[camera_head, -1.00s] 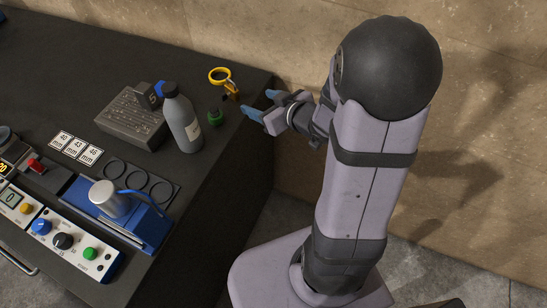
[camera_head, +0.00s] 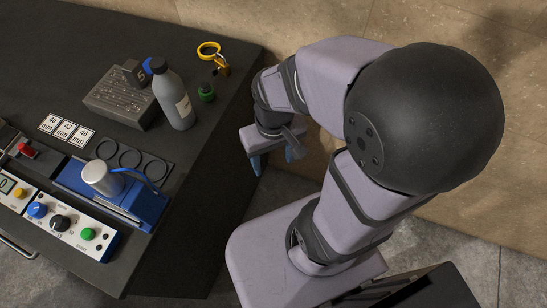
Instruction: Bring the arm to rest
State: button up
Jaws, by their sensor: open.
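My gripper (camera_head: 273,160) hangs pointing down off the right edge of the dark bench (camera_head: 222,124). Its blue-tipped fingers stand apart with nothing between them. My arm is folded, with the large dark elbow joint at the right of the view and the wrist on the bench side. The gripper is clear of the things on the bench, and the gap between it and the bench edge is small in the picture.
A blue press (camera_head: 115,190), a control panel (camera_head: 62,228) and a textured block (camera_head: 120,100) lie further left. A wall rises behind.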

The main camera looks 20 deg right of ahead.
jog(key=shift+r, duration=0.1)
jog(key=shift+r+p, duration=0.85)
jog(key=shift+p, duration=0.1)
dwell(0.6)
